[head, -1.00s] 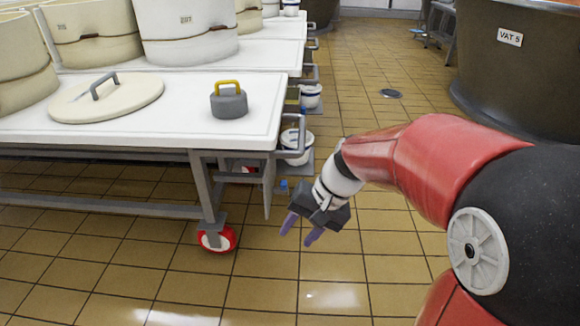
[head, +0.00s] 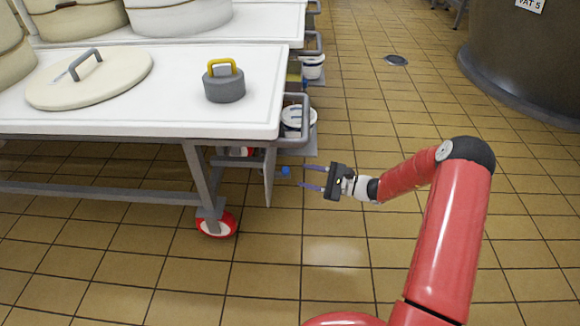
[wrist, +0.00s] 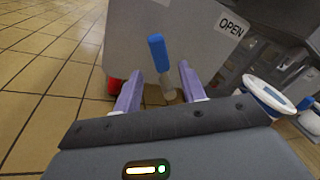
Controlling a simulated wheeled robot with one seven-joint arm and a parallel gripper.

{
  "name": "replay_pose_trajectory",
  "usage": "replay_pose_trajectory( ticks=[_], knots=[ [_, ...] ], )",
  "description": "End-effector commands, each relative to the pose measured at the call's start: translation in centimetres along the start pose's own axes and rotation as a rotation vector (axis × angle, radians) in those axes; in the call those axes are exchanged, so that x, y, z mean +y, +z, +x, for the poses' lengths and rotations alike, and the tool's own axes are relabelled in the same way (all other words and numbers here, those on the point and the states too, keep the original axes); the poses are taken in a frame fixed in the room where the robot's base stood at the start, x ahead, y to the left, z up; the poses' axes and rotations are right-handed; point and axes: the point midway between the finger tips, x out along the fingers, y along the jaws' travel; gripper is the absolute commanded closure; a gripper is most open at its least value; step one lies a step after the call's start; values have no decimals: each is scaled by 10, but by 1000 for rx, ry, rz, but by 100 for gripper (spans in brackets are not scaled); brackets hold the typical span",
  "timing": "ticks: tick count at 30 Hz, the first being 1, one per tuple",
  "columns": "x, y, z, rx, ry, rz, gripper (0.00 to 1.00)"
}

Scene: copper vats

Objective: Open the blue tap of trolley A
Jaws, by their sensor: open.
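The blue tap handle (head: 286,171) shows beside the end panel of the nearest trolley (head: 190,122), under its right edge. In the wrist view the blue handle (wrist: 157,52) stands nearly upright, slightly tilted, above a pale stem. A grey panel marked OPEN (wrist: 230,25) is behind it. My gripper (head: 302,176) is open, just right of the handle, its purple fingers pointing left toward it. In the wrist view my gripper's (wrist: 160,84) fingers appear on either side of the stem; I cannot tell whether they touch it. No letter A is readable on the trolley.
A white bucket (head: 297,120) stands on a shelf beyond the panel. A grey weight with a yellow handle (head: 225,88) and a round lid (head: 92,80) lie on the trolley top. A vat (head: 522,65) is at the back right. The tiled floor between is clear.

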Motion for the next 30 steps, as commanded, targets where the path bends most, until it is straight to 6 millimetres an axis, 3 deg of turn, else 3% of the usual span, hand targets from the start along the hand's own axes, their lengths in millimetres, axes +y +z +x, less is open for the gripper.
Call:
replay_pose_trajectory(
  ticks=[15,26,30],
  knots=[
    [0,-1,69,0,-1,1,59],
    [0,0,77,0,-2,1,59],
    [0,0,76,0,-2,1,74]
  ],
)
